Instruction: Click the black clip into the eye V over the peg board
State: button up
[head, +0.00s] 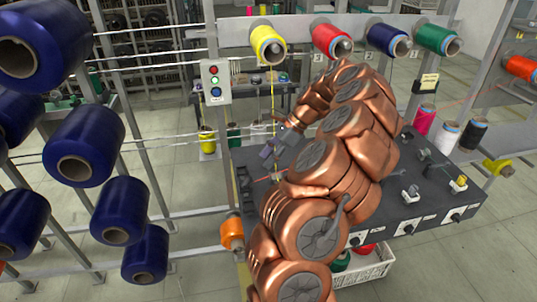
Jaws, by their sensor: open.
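My copper arm reaches up from the bottom and bends over the dark peg board (447,205), covering much of it. My gripper (268,163) is at the board's left end, small and partly blended with dark parts there; its grey fingers are apart. A yellow thread (273,98) hangs from the yellow spool (268,45) down to the area beside my gripper. I cannot make out the black clip or the eye V; they are too small or hidden by my arm. Knobs and pegs (411,193) with white labels show on the board's right part.
Red (332,41), blue (388,40) and green (437,39) spools sit on the rail above. Large navy spools (83,145) fill the left rack. A button box (216,82) is on the left post. A white crate (370,268) with spools stands below the board. The right floor is clear.

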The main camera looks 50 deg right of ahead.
aim_at(251, 178)
jog(key=shift+b+x, duration=0.8)
jog(key=shift+x, duration=3.65)
jog(key=shift+d, duration=0.1)
grip_shut()
jog(key=shift+p+v, duration=0.5)
jog(key=shift+v, duration=1.7)
